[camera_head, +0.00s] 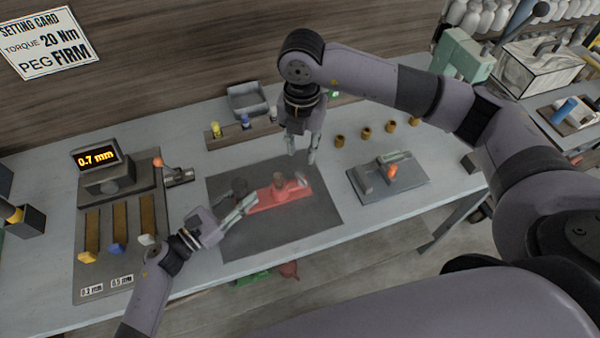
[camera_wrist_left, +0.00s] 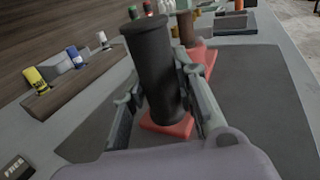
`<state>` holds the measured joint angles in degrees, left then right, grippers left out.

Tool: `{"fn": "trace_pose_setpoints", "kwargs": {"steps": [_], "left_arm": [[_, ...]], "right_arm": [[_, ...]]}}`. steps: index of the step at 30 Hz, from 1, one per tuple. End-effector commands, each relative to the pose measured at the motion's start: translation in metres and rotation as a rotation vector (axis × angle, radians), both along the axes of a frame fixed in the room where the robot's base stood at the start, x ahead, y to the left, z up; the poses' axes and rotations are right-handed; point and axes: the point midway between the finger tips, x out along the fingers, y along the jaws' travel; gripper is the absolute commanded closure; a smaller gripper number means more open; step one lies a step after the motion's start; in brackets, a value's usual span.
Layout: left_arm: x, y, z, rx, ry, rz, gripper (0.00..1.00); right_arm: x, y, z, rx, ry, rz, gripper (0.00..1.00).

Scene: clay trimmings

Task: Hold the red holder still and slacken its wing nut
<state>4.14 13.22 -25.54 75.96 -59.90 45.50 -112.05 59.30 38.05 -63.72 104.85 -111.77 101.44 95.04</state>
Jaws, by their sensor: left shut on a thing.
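The red holder (camera_head: 268,201) lies on a dark mat (camera_head: 235,244). A dark upright cylinder (camera_head: 238,187) stands at its left end; in the left wrist view this cylinder (camera_wrist_left: 157,70) rises from the red base (camera_wrist_left: 168,128). My left gripper (camera_head: 250,203) is shut on the cylinder, with a finger on each side of it in the wrist view (camera_wrist_left: 160,90). A brownish post (camera_head: 278,181) and a small pale part (camera_head: 301,180) stand farther right on the holder. I cannot clearly make out the wing nut. My right gripper (camera_head: 301,156) hangs above the holder's right end, fingers apart and empty.
A rack with small bottles (camera_head: 245,121) and a grey bin (camera_head: 249,100) are behind. Several brown cups (camera_head: 365,133) and a dark plate with a fixture (camera_head: 412,187) lie to the right. A gauge showing 0.7 mm (camera_head: 105,180) stands left. The mat's front is clear.

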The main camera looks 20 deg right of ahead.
Motion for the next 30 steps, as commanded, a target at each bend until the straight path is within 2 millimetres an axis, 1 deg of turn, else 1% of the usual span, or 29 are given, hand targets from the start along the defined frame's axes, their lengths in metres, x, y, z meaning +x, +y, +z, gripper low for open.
{"fn": "trace_pose_setpoints", "kwargs": {"steps": [1,6,9,12,17,20,23,30], "left_arm": [[0.000,0.000,0.000,0.001,0.000,0.000,1.00],[0.000,0.000,0.000,0.001,0.000,0.000,1.00],[0.000,0.000,0.000,0.001,0.000,0.000,1.00],[0.000,0.000,0.000,0.001,0.000,0.000,1.00],[0.000,0.000,0.000,0.001,0.000,0.000,1.00],[0.000,0.000,0.000,0.001,0.000,0.000,1.00],[0.000,0.000,0.000,0.001,0.000,0.000,1.00],[0.000,0.000,0.000,0.001,0.000,0.000,1.00]], "right_arm": [[0.000,0.000,0.002,-0.001,-0.001,0.105,0.72],[0.000,0.000,0.006,0.000,0.000,0.460,0.72],[0.000,0.000,0.008,0.000,0.000,0.631,0.72],[0.000,0.000,0.010,0.000,0.000,0.758,0.72],[-0.001,0.000,0.010,0.000,0.000,0.866,0.72],[-0.001,0.000,0.004,0.001,0.003,0.885,0.72],[-0.001,0.000,-0.009,0.001,0.003,0.885,0.72],[-0.002,0.000,-0.058,0.002,0.005,0.884,0.72]]}}
